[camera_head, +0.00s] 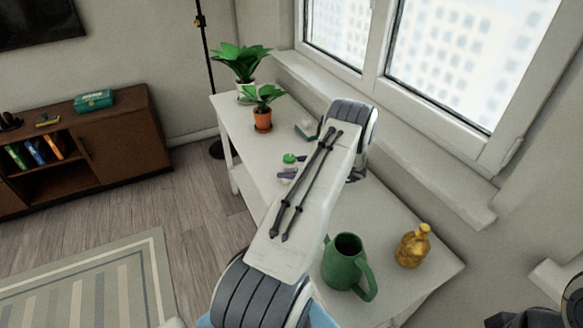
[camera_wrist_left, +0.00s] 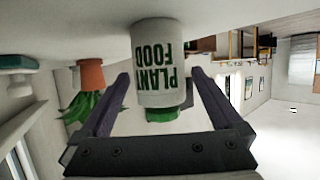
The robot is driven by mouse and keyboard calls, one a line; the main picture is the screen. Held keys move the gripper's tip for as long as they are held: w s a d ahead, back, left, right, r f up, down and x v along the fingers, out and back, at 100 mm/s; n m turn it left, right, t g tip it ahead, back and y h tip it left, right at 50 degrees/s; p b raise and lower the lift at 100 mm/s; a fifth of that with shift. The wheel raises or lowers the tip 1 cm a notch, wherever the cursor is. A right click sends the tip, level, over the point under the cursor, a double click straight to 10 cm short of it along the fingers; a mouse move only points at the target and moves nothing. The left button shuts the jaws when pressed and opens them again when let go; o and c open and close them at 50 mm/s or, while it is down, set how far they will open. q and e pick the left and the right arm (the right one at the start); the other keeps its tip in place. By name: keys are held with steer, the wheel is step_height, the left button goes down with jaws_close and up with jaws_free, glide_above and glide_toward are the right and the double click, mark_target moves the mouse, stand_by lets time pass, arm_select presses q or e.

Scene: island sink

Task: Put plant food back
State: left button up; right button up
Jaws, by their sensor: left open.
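The plant food bottle, white with a green cap (camera_head: 290,158), stands on the white table below the window, mostly hidden beside my left arm. In the left wrist view, which is upside down, its label reads "PLANT FOOD" (camera_wrist_left: 160,70). My left gripper (camera_head: 294,167) is open, its purple fingers on either side of the bottle. In the left wrist view, the gripper (camera_wrist_left: 160,76) shows a gap between the right finger and the bottle; the left finger is close to it. My right gripper does not show.
The white table (camera_head: 395,213) also holds an orange-potted plant (camera_head: 263,121), a larger plant in a white pot (camera_head: 240,62), a green watering can (camera_head: 343,263) and a gold bottle (camera_head: 413,246). A teal object (camera_head: 306,131) lies near the window. A brown cabinet (camera_head: 128,145) stands left.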

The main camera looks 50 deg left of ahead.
mark_target(293, 158)
arm_select(q)
steer(key=shift+r, duration=0.35)
steer(key=b+v, duration=0.1)
steer(key=v, duration=1.1)
steer(key=shift+b, duration=0.4)
steer(key=shift+f, duration=0.1)
steer(key=p+x, duration=0.2)
steer(key=x, duration=1)
steer(key=shift+r, duration=1.75)
